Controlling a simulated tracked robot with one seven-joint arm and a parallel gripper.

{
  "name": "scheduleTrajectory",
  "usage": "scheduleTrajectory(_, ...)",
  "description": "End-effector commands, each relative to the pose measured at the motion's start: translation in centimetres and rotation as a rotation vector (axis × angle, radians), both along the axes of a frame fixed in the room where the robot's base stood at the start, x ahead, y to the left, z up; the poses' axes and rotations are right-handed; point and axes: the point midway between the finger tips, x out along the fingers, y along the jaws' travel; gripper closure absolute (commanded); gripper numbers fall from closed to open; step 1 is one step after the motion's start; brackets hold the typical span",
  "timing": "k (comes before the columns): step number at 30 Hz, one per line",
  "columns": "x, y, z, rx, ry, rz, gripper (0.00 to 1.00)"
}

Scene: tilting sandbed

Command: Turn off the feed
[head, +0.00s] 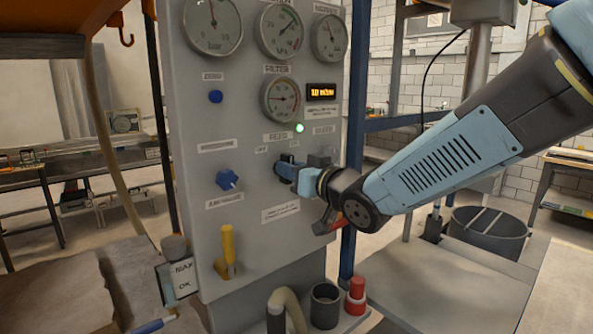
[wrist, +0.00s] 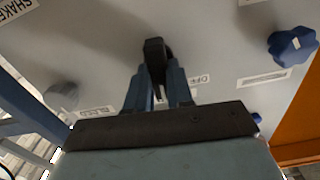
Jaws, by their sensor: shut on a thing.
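The feed control is a dark switch handle (wrist: 155,50) on the grey panel (head: 190,110), under the label that reads FEED (head: 277,136). My gripper (head: 285,170) is at the panel, and in the wrist view its two blue fingers (wrist: 158,85) are shut around the dark handle. An OFF label (wrist: 199,80) shows beside the fingers in the wrist view. A green lamp (head: 299,127) above the switch is lit. In the head view my gripper hides most of the switch, so its exact setting is hard to tell.
A blue star knob (head: 228,180) sits left of my gripper, and a grey knob (head: 320,158) close on its right. A yellow lever (head: 228,245) stands lower left. Gauges and an orange-lit display (head: 321,92) are above. A red-topped item (head: 355,296) stands below.

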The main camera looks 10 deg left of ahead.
Motion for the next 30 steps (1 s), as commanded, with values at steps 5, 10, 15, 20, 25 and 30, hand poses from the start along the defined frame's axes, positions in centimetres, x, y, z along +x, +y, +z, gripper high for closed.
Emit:
scheduleTrajectory(5, -0.06, 0.23, 0.07, -0.107, -0.127, 0.002, 1.0)
scheduleTrajectory(10, -0.14, 0.31, 0.06, -0.209, -0.246, 0.002, 1.0)
scheduleTrajectory(15, -0.23, 0.39, 0.06, -0.299, -0.353, 0.002, 1.0)
scheduleTrajectory(20, -0.27, 0.44, 0.05, -0.366, -0.433, 0.002, 1.0)
scheduleTrajectory(25, -0.33, 0.49, 0.04, -0.416, -0.493, 0.002, 1.0)
scheduleTrajectory(30, -0.36, 0.52, 0.04, -0.444, -0.527, 0.003, 1.0)
